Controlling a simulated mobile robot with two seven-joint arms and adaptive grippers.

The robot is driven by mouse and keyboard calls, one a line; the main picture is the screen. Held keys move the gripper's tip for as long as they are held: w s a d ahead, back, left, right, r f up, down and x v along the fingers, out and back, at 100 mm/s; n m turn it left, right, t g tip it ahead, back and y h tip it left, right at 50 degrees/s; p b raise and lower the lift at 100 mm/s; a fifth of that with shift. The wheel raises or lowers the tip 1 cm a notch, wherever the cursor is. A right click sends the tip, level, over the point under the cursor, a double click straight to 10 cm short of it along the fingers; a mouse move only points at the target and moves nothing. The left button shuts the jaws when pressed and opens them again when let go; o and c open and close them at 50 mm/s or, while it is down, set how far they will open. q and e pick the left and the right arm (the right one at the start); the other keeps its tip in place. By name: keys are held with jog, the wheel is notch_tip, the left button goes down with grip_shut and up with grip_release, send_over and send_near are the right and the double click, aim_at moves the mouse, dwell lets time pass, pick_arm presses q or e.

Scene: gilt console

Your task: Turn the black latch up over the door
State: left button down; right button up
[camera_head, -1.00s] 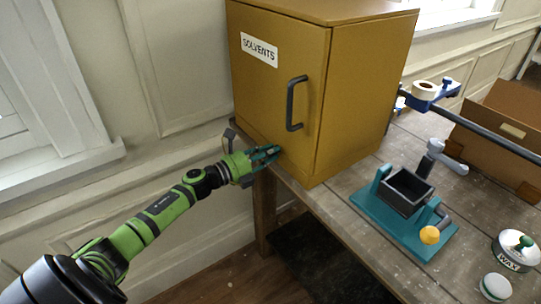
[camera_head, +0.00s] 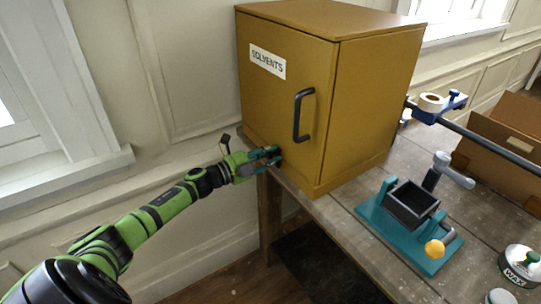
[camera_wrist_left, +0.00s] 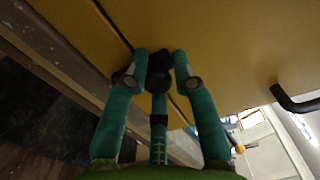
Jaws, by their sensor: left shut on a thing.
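The mustard cabinet labelled SOLVENTS has a front door (camera_head: 284,78) with a black bar handle (camera_head: 303,115); no opening of the door shows. My left gripper (camera_head: 273,155) is at the door's lower edge, below and left of the handle. The black latch (camera_wrist_left: 157,74) shows in the left wrist view between the two teal fingertips, close to the seam under the door. The gripper is shut on the latch. In the head view the fingers hide the latch, and its exact angle cannot be told. My right gripper is not in view.
The cabinet stands on a wooden bench (camera_head: 345,215). On the bench at right are a teal stand with a black bin (camera_head: 411,203), a WAX tin (camera_head: 518,266), a blue clamp (camera_head: 440,105) on a dark bar, and a cardboard box (camera_head: 500,140). Free floor lies below the arm.

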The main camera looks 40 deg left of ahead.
pick_arm(q)
jog(key=shift+a, duration=0.25)
jog(key=c, duration=1.3)
grip_release()
jog(key=shift+o, duration=1.2)
jog(key=shift+f, duration=0.1)
jog(key=shift+w+a+f, duration=0.1)
jog(key=v, duration=1.2)
